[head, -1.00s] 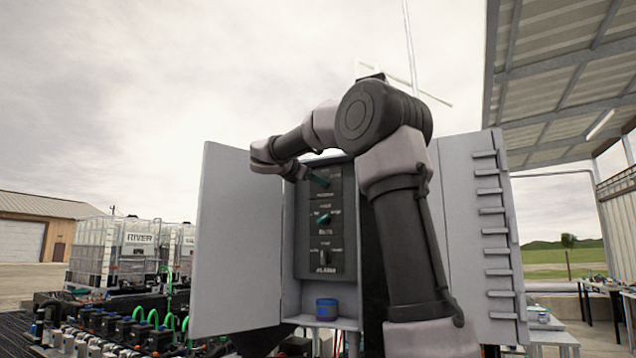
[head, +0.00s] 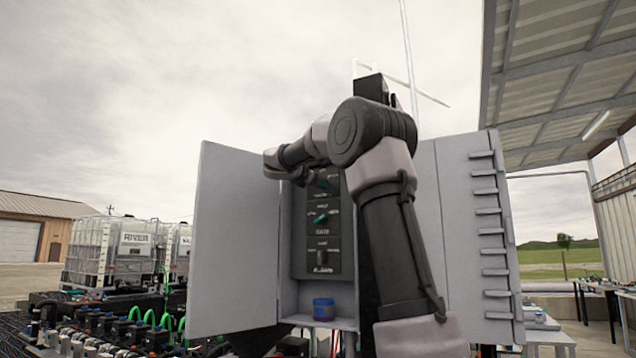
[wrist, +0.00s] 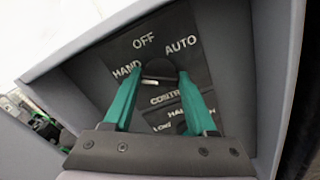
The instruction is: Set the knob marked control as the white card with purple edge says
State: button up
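The control knob (wrist: 158,72) is dark and round, on a plate lettered HAND, OFF and AUTO, with a partly covered control label below it in the wrist view. My gripper (wrist: 159,74) has green fingers standing apart, one tip at each side of the knob. Contact with the knob is unclear, and its pointer direction is too dark to read. In the head view my gripper (head: 322,181) is at the top of the dark control panel (head: 300,258), and my wrist partly hides the top knob. I see no white card with a purple edge.
Two lower knobs are on the panel, the middle one teal (head: 320,218) and the bottom one dark (head: 322,255). A blue tub (head: 324,309) stands on the cabinet shelf. The cabinet's left door (head: 238,240) and right door (head: 465,230) stand open.

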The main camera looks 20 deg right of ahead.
jog(key=shift+m, duration=0.3)
jog(key=m, duration=1.1)
jog(key=shift+f, duration=0.15)
dwell(0.4)
jog(key=o, duration=1.4)
jog(key=shift+c, duration=0.2)
